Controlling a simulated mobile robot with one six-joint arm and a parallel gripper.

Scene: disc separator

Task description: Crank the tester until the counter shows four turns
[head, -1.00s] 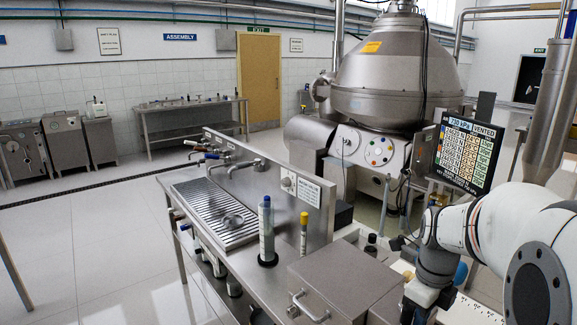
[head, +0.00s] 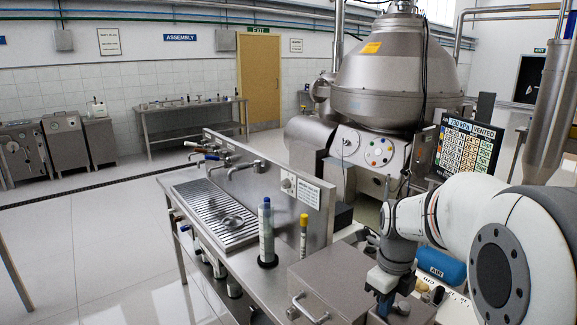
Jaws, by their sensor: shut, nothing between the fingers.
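My gripper (head: 383,303) points down at the lower right of the head view, just right of a steel box. Its fingers are small and dark here; they look shut, with nothing seen between them. I cannot pick out the tester, its crank or its counter for certain. A cream panel with dark lettering (head: 452,294) lies partly behind my wrist and arm, and small dark and light parts (head: 428,291) sit beside it. Whether the gripper touches anything is not clear.
A steel box with a bar handle (head: 308,307) stands left of my gripper. A blue AIR item (head: 440,268) lies behind my wrist. A blue-capped bottle (head: 266,232) and a yellow-capped tube (head: 303,236) stand on the bench. A screen (head: 467,147) reads VENTED.

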